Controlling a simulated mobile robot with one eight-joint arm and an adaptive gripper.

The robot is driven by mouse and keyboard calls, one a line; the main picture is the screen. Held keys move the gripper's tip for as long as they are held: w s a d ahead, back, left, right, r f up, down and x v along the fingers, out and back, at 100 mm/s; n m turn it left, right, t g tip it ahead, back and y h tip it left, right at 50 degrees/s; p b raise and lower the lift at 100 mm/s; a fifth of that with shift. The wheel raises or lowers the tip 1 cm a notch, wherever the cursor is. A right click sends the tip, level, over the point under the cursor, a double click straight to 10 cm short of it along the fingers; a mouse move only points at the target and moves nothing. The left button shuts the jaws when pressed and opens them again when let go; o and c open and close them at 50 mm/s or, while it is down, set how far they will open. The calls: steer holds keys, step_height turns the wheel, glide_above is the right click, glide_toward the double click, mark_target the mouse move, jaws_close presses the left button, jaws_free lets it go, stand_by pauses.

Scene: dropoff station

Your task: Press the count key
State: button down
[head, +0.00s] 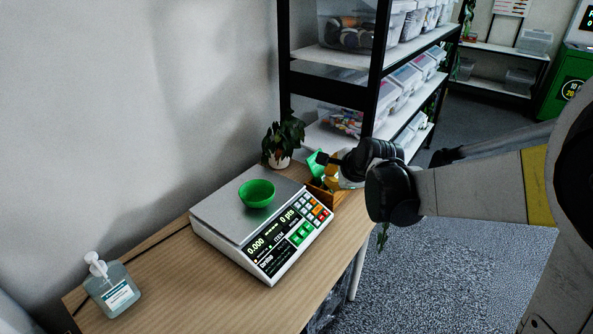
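A white counting scale (263,238) stands on the wooden table, with a green bowl (257,193) on its metal plate. Its display (270,240) reads 0.000 and 0 pts. The keypad (312,216) on the right of its front panel has white, orange and red keys, with larger green keys (300,234) below. The key labels are too small to read, so I cannot tell which one is the count key.
A wooden box (325,193) with small items sits behind the scale, partly below my gripper. A potted plant (282,140) stands at the wall. A sanitizer bottle (111,286) is at the table's left end. A black shelf (380,60) with bins rises behind.

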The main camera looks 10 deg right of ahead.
steer(key=w+d+f+m, duration=0.2)
steer(key=w+f+m, duration=0.4)
steer(key=w, duration=0.2)
steer(key=m+t+p, duration=0.1)
steer(key=m, duration=0.4)
glide_above(316, 202)
steer(key=s+d, duration=0.2)
steer(key=d, duration=0.1)
step_height(316, 202, down, 5)
steer(key=shift+s, duration=0.15)
steer(key=shift+f, duration=0.1)
steer(key=f+b, duration=0.1)
steer(key=f, duration=0.1)
steer(key=w+a+f+b, duration=0.1)
steer(key=f+b, duration=0.1)
steer(key=w+a+f+b, duration=0.1)
steer(key=f, duration=0.2)
steer(key=shift+w+a+f+b, duration=0.25)
steer(key=shift+a+f+b, duration=0.05)
steer(key=shift+f+b, duration=0.2)
steer(key=shift+w+a+f+b, duration=0.1)
steer(key=shift+f+b, duration=0.25)
steer(key=shift+b, duration=0.05)
